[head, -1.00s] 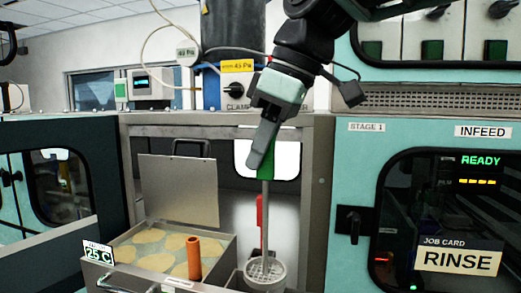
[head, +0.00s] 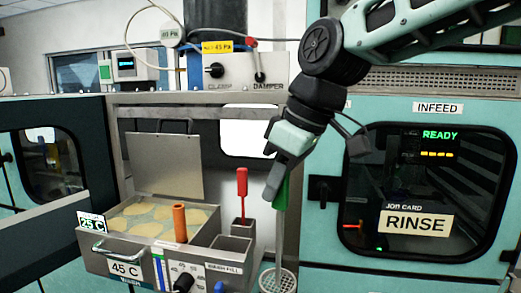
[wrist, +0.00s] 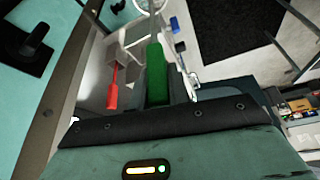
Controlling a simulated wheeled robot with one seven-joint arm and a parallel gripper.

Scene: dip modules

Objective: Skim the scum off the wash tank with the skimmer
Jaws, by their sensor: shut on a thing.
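My gripper (head: 277,183) is shut on the green handle (head: 283,192) of the skimmer. The skimmer hangs about upright, with its pale perforated bowl (head: 278,281) low, right of the tank unit and apart from the scum. The wrist view shows the green handle (wrist: 156,75) between the fingers; the bowl's rim is partly cut off at the top. The wash tank (head: 112,230) stands to the left with its lid (head: 163,165) raised. Several tan scum patches (head: 145,229) float in it. An orange upright tube (head: 180,222) stands at its right front.
A red-handled tool (head: 242,190) stands upright in a compartment right of the tank, beside an open square bin (head: 232,247). The tank front has a bar handle (head: 112,250) and a knob (head: 183,283). A teal rinse cabinet (head: 325,250) stands close on the right.

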